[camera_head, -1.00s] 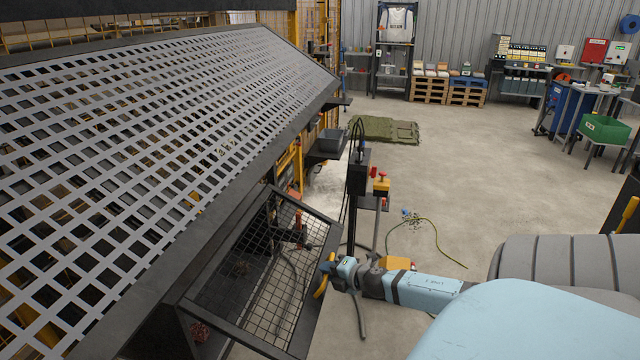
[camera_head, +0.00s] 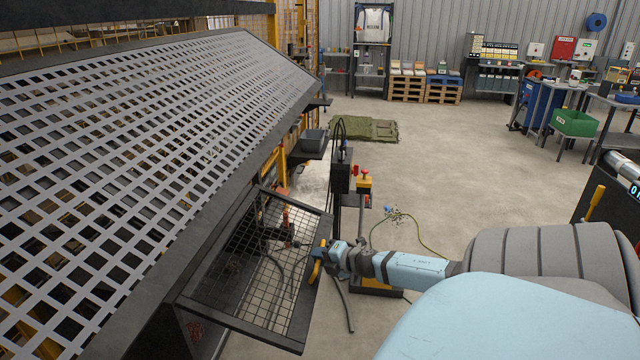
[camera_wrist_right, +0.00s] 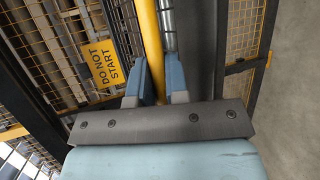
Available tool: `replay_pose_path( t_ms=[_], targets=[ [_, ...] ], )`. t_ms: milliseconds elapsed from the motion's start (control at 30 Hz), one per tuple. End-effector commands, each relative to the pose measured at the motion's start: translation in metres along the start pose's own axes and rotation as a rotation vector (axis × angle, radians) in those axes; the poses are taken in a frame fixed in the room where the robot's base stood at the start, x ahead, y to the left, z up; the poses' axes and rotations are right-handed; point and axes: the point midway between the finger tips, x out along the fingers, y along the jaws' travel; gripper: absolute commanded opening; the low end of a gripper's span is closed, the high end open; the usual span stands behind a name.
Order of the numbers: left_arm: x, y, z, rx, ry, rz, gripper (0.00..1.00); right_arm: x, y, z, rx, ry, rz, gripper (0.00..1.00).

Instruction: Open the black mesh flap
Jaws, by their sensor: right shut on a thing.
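The black mesh flap (camera_head: 240,325) is a dark-framed wire panel at the lower middle of the head view, below the big perforated guard. It stands out at an angle from the machine's side, with an opening visible behind its mesh. A yellow handle (camera_head: 316,264) is on its outer edge. My right gripper (camera_head: 323,257) reaches it from the right and is shut on the handle. In the right wrist view the yellow bar (camera_wrist_right: 149,40) runs between the blue fingers of my gripper (camera_wrist_right: 158,82). My left gripper is out of view.
A grey perforated guard (camera_head: 240,45) covers the machine at left. A post with a black box (camera_head: 340,178) stands just beyond the flap. A yellow "DO NOT START" sign (camera_wrist_right: 102,62) hangs near my fingers.

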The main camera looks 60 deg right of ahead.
Motion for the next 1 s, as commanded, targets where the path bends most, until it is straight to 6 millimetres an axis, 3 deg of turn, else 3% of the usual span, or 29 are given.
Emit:
replay_pose_path(
  t_ms=[67, 100, 200, 567, 1000],
  targets=[
    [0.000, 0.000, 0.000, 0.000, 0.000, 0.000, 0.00, 0.001, 0.002, -0.001, 0.000, 0.004, 0.003, 0.00],
    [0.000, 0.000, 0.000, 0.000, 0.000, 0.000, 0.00, 0.001, 0.001, -0.001, 0.000, 0.004, 0.003, 0.22],
    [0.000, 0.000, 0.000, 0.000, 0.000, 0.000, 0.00, 0.000, 0.001, -0.001, 0.000, 0.003, 0.002, 0.39],
    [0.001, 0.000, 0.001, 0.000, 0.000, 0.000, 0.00, -0.006, -0.001, 0.000, 0.000, 0.001, -0.001, 0.39],
    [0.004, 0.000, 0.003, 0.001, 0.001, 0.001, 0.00, -0.076, -0.002, -0.001, 0.001, 0.002, -0.003, 0.39]
  ],
)
